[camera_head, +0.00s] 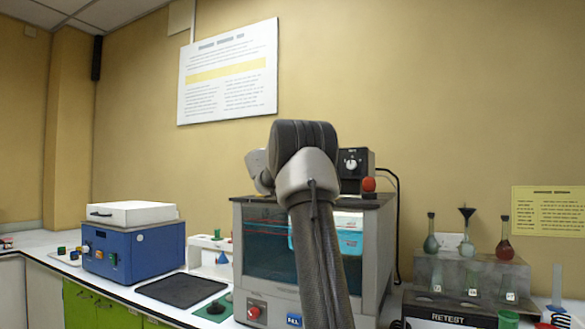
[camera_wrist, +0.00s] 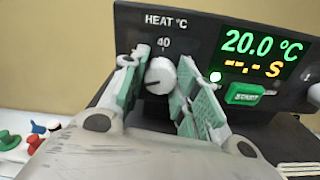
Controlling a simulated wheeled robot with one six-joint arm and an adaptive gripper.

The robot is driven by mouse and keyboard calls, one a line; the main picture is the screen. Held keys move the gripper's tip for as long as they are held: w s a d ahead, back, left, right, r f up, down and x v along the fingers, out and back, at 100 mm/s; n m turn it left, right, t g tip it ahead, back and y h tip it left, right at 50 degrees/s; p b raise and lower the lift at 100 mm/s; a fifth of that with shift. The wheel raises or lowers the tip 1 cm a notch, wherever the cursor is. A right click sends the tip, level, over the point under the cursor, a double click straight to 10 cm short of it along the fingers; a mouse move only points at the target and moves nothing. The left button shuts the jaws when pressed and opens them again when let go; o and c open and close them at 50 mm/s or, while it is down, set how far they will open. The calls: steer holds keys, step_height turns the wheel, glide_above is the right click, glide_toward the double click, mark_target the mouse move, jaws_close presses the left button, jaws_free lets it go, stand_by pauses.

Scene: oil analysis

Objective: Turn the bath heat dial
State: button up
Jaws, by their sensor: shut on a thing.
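The heat dial (camera_wrist: 159,73) is a round pale knob on a black panel, below the words HEAT °C and the number 40. In the wrist view my gripper (camera_wrist: 162,80) has its green-padded fingers on either side of the dial and is shut on it. The panel's display (camera_wrist: 262,45) reads 20.0 °C in green, with yellow dashes and an S below. In the head view my arm stands in front of the grey glass-fronted bath cabinet (camera_head: 262,255), and my gripper is hidden behind it.
A green START button (camera_wrist: 248,93) and a lit green lamp sit right of the dial. A black box (camera_head: 357,158) with a white knob and a red ball (camera_head: 369,184) are on the cabinet top. A blue unit (camera_head: 135,250) stands left, a flask rack (camera_head: 470,275) right.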

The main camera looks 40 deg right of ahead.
steer(key=shift+m, duration=4.9)
steer(key=shift+f, duration=0.1)
steer(key=o, duration=1)
steer(key=shift+o, duration=0.2)
steer(key=shift+a, duration=0.1)
steer(key=v, duration=1.2)
